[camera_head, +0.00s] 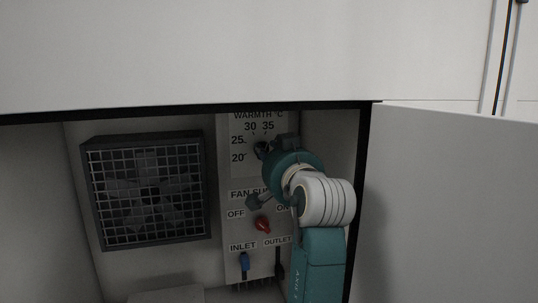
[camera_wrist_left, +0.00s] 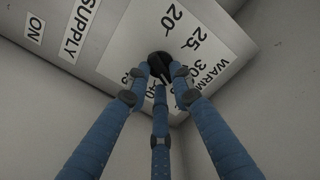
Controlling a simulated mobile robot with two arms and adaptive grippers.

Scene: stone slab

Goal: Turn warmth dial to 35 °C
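In the head view the plate's 20, 25, 30 and 35 marks show, and my left gripper (camera_head: 264,151) covers most of the knob from the right. In the left wrist view my left gripper's three blue fingers (camera_wrist_left: 161,73) close in around the knob, their tips against its edge. The 35 mark is hidden there behind a finger. A pale line shows on the knob between the fingers; its exact reading cannot be told. My right gripper is out of view.
A fan behind a square grille (camera_head: 150,190) is left of the panel. Below the dial are a red fan supply switch (camera_head: 262,224) and a blue inlet plug (camera_head: 244,262). An open door (camera_head: 455,200) stands at the right, and a cabinet edge (camera_head: 200,107) runs above.

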